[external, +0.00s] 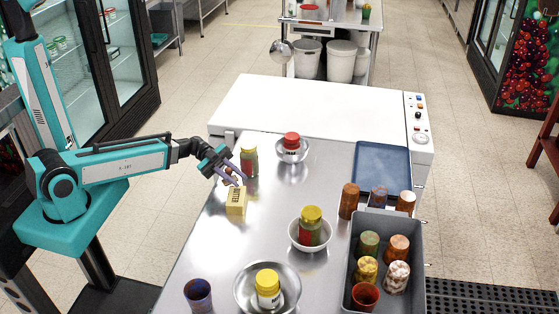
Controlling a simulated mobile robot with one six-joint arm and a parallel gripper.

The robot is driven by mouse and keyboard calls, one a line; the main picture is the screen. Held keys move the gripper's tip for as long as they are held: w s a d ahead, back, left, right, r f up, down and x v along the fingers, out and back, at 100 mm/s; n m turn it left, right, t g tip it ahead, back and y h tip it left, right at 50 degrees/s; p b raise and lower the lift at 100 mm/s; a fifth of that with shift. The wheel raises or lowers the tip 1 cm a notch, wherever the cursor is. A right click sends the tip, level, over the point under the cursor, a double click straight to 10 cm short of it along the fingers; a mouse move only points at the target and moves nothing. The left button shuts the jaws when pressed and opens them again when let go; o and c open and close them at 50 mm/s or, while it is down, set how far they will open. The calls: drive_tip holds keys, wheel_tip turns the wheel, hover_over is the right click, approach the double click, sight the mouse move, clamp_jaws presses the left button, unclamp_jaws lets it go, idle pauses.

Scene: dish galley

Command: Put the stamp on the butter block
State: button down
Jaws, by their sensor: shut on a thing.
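The butter block (236,209) is a small yellow block on the left side of the steel table, with dark markings on its upper part. My gripper (234,179) reaches in from the left and is just above and behind the block. Its jaws are shut on a small brownish thing (229,173), which seems to be the stamp. The fingers hide most of it. From this view I cannot tell whether the stamp touches the block.
A jar with a yellow lid (249,162) stands close behind my gripper. Bowls with jars (292,149) (310,230) (267,289) and a dark cup (198,295) stand on the table. A grey crate (403,225) of cups and a blue tray (382,166) are at right.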

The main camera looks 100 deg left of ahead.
drive_tip(key=shift+f+p, duration=0.4)
drive_tip(key=shift+f, duration=0.9)
drive_tip(key=shift+f, duration=0.1)
drive_tip(key=c, duration=1.6)
unclamp_jaws()
drive_tip(key=shift+o, duration=0.2)
drive_tip(key=shift+s+a+b, duration=0.35)
drive_tip(key=shift+s+b, duration=0.1)
drive_tip(key=shift+s, duration=0.05)
drive_tip(key=b+v, duration=0.4)
drive_tip(key=v, duration=0.5)
drive_tip(key=shift+a, duration=0.15)
drive_tip(key=shift+b+v, duration=0.5)
drive_tip(key=shift+v, duration=0.3)
